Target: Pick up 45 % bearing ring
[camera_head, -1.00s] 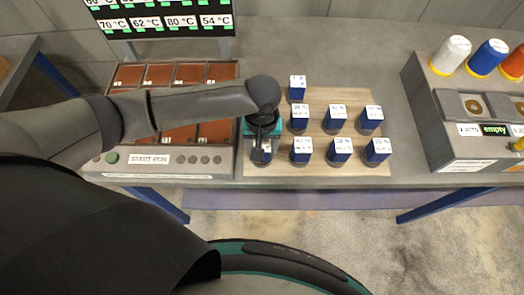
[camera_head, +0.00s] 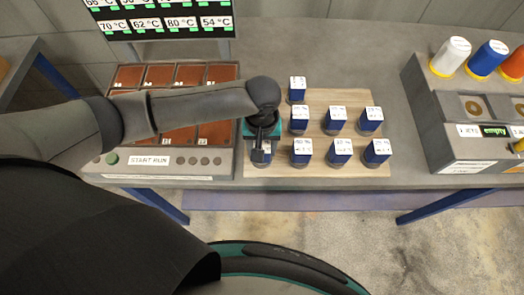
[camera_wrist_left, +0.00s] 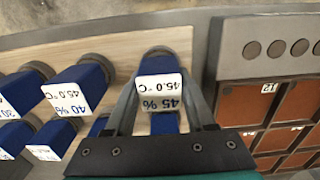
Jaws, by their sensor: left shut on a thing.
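The 45 % bearing ring is a blue block with a white top label reading "45 %" and "45.0 °C" (camera_wrist_left: 160,88), on a round grey base. In the left wrist view it sits between the fingers of my left gripper (camera_wrist_left: 158,100), which is shut on it. In the head view my left gripper (camera_head: 260,150) is at the front left corner of the wooden board (camera_head: 320,95), and the arm and gripper hide most of the block. Whether it is lifted off the board I cannot tell. My right gripper is not in view.
Several similar labelled blue blocks stand close by, such as the 40 % one (camera_wrist_left: 78,88). Left of the board is a panel with brown plates and a START RUN button (camera_head: 150,161). At right stands a grey rack (camera_head: 440,110) with coloured spools.

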